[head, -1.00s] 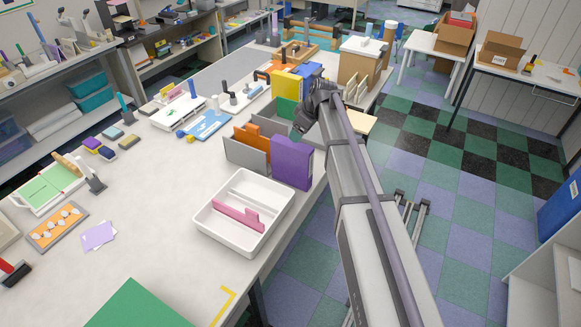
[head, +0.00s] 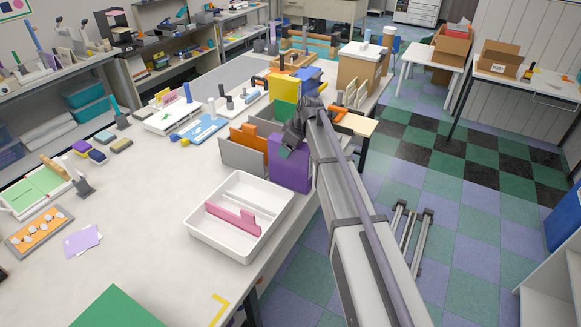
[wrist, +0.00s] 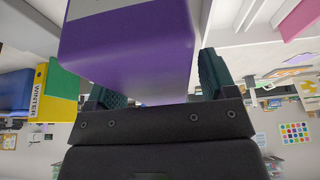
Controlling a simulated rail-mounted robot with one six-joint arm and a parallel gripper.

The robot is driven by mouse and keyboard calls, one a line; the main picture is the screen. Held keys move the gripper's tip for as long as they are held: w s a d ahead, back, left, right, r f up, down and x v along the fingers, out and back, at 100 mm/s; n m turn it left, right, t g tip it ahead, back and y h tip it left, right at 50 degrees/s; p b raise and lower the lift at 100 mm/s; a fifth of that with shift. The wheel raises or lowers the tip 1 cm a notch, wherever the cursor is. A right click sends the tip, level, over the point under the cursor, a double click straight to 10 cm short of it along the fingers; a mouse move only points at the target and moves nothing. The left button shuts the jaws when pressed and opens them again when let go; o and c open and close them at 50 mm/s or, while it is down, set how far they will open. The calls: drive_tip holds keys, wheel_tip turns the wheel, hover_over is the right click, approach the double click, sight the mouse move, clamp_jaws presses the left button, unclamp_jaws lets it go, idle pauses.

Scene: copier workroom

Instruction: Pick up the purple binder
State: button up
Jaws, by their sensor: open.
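The purple binder (head: 289,165) stands upright at the right end of the row of binders and dividers on the table. It fills the upper middle of the wrist view (wrist: 130,50), very close, with a pale label area at the top. My gripper (head: 290,148) is at the binder's top in the head view, where the arm partly hides it. In the wrist view my gripper (wrist: 155,88) is open, with one dark finger on each side of the binder. I cannot tell whether either finger touches it.
An orange binder (head: 249,137) and a grey divider (head: 240,157) stand just left of it. Yellow (head: 285,86) and green (head: 286,114) binders stand behind. A white tray (head: 207,240) holding a pink piece (head: 232,216) is in front. The table's left part has free room.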

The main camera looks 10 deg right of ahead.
drive_tip(key=shift+f, duration=0.3)
clamp_jaws()
idle(0.9)
